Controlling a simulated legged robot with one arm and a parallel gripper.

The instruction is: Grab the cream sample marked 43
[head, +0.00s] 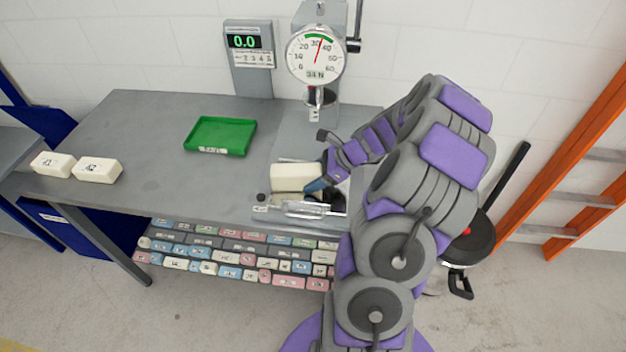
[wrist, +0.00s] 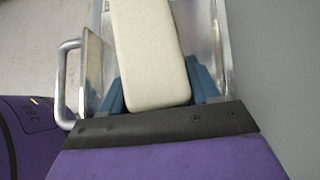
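A cream block (head: 296,177) sits in a metal, open-topped holder (head: 300,208) at the table's front edge, below the press. No number shows on it, so I cannot tell if it is 43. My gripper (head: 322,186) reaches it from the right. In the wrist view the cream block (wrist: 150,55) lies between my two blue fingers (wrist: 155,85), one against each side with no visible gap. Their inner faces are hidden. Two other cream blocks lie at the table's left: one seemingly marked 41 (head: 52,164) and one seemingly marked 42 (head: 97,170).
A green tray (head: 220,136) lies empty mid-table. The press with a dial gauge (head: 315,54) stands behind the holder, beside a display (head: 248,42) reading 0.0. An orange ladder (head: 580,150) stands right.

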